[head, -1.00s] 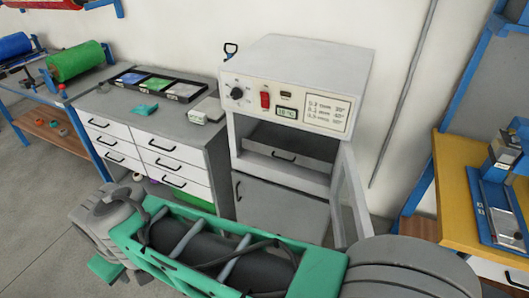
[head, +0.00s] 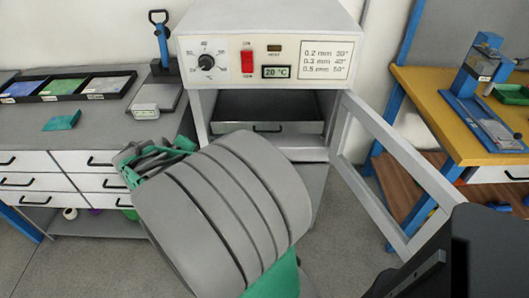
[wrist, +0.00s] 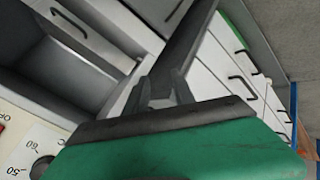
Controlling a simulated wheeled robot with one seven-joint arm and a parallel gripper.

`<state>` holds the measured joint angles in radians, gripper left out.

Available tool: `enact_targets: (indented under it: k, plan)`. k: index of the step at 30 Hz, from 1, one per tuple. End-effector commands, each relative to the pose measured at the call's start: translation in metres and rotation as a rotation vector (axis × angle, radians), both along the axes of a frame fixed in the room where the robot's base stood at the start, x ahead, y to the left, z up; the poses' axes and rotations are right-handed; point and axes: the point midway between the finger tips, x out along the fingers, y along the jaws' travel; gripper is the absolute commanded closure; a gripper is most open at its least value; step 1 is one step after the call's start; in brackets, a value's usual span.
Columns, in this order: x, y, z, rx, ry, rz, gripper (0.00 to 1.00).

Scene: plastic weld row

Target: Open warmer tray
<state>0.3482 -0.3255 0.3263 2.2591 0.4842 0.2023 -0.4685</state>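The warmer (head: 265,20) is a pale box with a dial, a red switch and a 20 °C display. Its glazed door (head: 405,165) stands open to the right. The warmer tray (head: 300,138) is in the opening, a grey drawer with a black handle (head: 267,129); my arm covers the area below left of it. In the wrist view the tray handle (wrist: 68,22) shows at upper left, apart from my gripper. My gripper (wrist: 165,88) points past the warmer's side there; its finger gap is not clear. In the head view it is mostly hidden behind my grey arm link.
A grey bench with white drawers (head: 30,160) stands left of the warmer, holding a sample tray (head: 70,98) and a blue-handled tool (head: 160,50). A yellow table (head: 430,100) with a blue press stands at right, behind the open door.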

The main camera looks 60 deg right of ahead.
Motion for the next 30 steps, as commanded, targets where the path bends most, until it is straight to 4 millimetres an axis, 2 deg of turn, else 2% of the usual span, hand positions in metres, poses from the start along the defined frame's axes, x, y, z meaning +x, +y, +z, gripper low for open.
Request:
enact_targets:
  k: [1, 3, 6, 7, 9, 12, 22, 26, 30]
  plan:
    - [-0.022, -0.059, -0.058, -0.147, 0.057, -0.051, 0.70]
    - [-0.054, -0.123, -0.076, -0.358, 0.162, -0.081, 0.70]
    - [-0.094, -0.177, -0.086, -0.579, 0.327, -0.090, 0.70]
    - [-0.102, -0.187, -0.085, -0.626, 0.367, -0.089, 0.70]
    - [-0.114, -0.201, -0.083, -0.702, 0.437, -0.081, 0.70]
    - [-0.120, -0.211, -0.079, -0.742, 0.478, -0.075, 0.70]
    - [-0.115, -0.267, -0.087, -0.742, 0.475, -0.074, 0.70]
    - [-0.113, -0.280, -0.088, -0.742, 0.473, -0.072, 0.70]
    - [-0.112, -0.282, -0.088, -0.742, 0.473, -0.070, 0.70]
